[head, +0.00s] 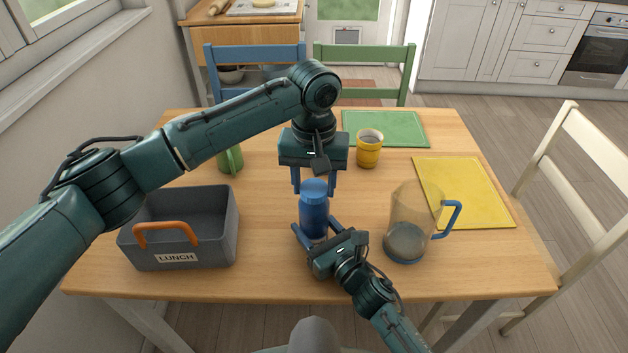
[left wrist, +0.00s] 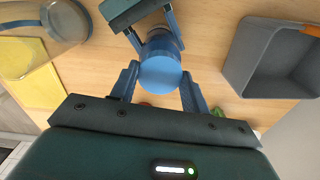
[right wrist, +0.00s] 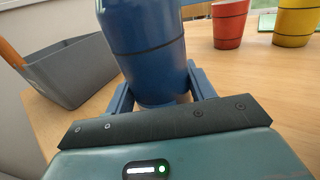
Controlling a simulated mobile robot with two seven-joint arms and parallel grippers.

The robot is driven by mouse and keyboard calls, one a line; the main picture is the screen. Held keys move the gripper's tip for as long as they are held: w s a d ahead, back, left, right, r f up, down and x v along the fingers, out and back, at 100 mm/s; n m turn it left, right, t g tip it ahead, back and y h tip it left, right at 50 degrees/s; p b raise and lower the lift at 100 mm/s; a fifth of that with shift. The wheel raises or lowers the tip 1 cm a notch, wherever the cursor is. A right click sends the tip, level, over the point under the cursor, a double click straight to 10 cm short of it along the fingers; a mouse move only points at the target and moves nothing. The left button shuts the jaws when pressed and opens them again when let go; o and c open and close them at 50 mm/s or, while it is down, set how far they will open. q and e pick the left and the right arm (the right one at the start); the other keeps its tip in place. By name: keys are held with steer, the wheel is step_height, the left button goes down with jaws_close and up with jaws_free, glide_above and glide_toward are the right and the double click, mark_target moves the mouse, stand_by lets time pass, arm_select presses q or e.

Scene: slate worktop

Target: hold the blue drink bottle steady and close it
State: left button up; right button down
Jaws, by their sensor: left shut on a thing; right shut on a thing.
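The blue drink bottle (head: 313,218) stands on the wooden table near the front middle, with a lighter blue cap (head: 314,189) at its top. My left gripper (head: 315,188) comes down from above, shut on the cap; in the left wrist view its fingers flank the round cap (left wrist: 160,74). My right gripper (head: 316,234) is low at the front, shut on the bottle's body; the right wrist view shows the body (right wrist: 148,55) between its fingers. The bottle's top is out of the right wrist view. I cannot tell how tightly the cap sits.
A grey lunch box (head: 190,255) with an orange handle stands left. A clear pitcher (head: 405,215) with a blue handle stands close on the right. A yellow cup (head: 368,155), green cup (head: 231,160) and red cup (right wrist: 230,25) stand farther back. Green (head: 400,125) and yellow (head: 465,190) mats lie right.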

arm_select(q)
steer(key=m, duration=0.8)
steer(key=shift+m, duration=0.4)
steer(key=m, duration=0.8)
steer(key=shift+f, duration=0.1)
steer(key=m, duration=1.3)
steer(key=shift+m, duration=0.3)
steer(key=m, duration=0.3)
steer(key=o, duration=1.1)
